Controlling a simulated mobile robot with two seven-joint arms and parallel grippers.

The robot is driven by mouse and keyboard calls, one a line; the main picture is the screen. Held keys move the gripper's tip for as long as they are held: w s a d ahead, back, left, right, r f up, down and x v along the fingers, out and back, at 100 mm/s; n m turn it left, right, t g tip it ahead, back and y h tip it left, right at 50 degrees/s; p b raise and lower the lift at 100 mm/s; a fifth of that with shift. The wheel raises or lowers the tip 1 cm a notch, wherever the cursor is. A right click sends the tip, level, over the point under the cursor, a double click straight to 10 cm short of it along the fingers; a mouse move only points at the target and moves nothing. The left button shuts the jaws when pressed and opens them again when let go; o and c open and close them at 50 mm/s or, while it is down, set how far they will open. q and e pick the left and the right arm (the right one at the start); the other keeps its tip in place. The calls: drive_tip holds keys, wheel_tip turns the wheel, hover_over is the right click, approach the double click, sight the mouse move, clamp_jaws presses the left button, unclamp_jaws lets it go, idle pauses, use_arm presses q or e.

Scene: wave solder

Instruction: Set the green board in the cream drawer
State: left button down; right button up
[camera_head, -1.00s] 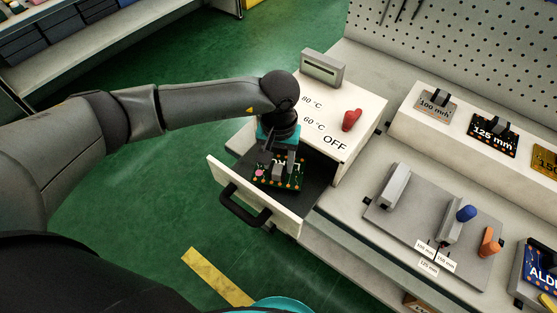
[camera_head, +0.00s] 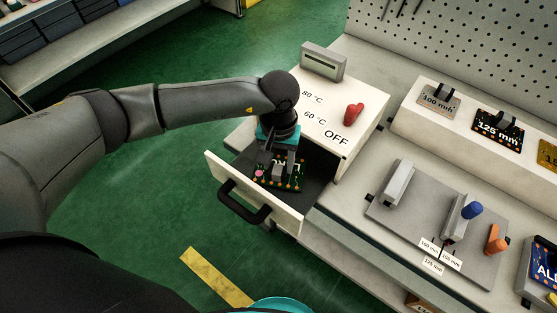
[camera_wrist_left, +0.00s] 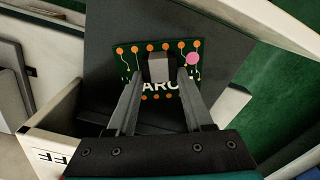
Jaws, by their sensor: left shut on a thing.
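The green board (camera_head: 291,183), with orange dots and a pink round part, is in the open cream drawer (camera_head: 280,218), over its dark floor. In the left wrist view the board (camera_wrist_left: 126,58) shows white letters, partly covered by my fingers. My left gripper (camera_head: 279,168) points down into the drawer and is shut on the grey block on the board. It also shows in the left wrist view (camera_wrist_left: 159,72). I cannot tell whether the board touches the drawer floor. My right gripper is not in view.
The cream box (camera_head: 345,108) above the drawer has a red knob (camera_head: 353,113) and a grey display (camera_head: 323,61). To the right, a grey fixture plate (camera_head: 425,245) carries blue and orange knobs. Labelled boards stand on a cream ledge (camera_head: 470,145). Green floor lies left of the drawer.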

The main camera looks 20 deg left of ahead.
sight(278, 166)
use_arm(q)
drive_tip(key=shift+f, duration=0.3)
drive_tip(key=shift+c, duration=1.1)
unclamp_jaws()
drive_tip(key=shift+r, duration=0.1)
wheel_tip(278, 166, up, 15)
drive_tip(key=shift+p, duration=0.3)
